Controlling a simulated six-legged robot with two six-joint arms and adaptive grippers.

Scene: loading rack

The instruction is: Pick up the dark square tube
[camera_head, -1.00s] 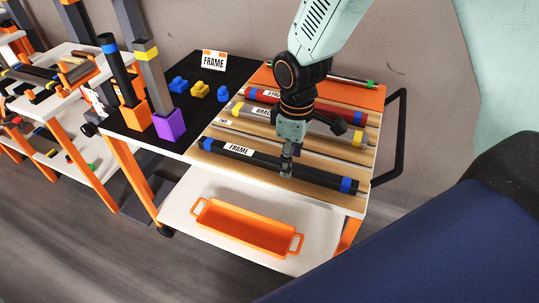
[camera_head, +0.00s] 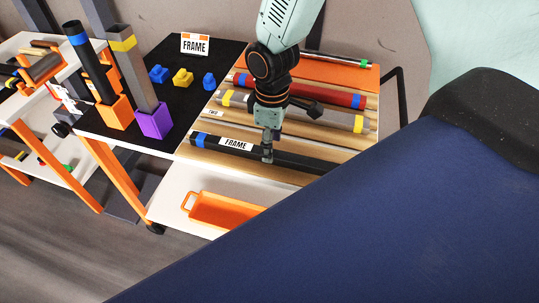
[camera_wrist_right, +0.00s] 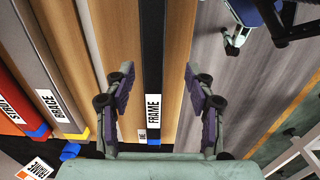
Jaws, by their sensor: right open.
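The dark square tube (camera_head: 300,163) lies on the wooden rack top, with a blue band at its left end and a white FRAME label. Its right end is hidden behind a large dark blue shape in the head view. My right gripper (camera_head: 268,152) points down at the tube, to the right of the label. In the right wrist view, the tube (camera_wrist_right: 152,60) runs between the two open fingers of the gripper (camera_wrist_right: 158,72). There is a gap on each side, and nothing is held. I cannot tell how far down the fingertips reach. My left gripper is not in view.
Behind the tube lie a grey yellow-banded tube (camera_head: 315,112) and a red tube (camera_head: 310,92). A black mat (camera_head: 180,120) at left holds upright tubes in an orange holder (camera_head: 115,113) and a purple holder (camera_head: 155,122). An orange tray (camera_head: 225,211) sits on the lower shelf.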

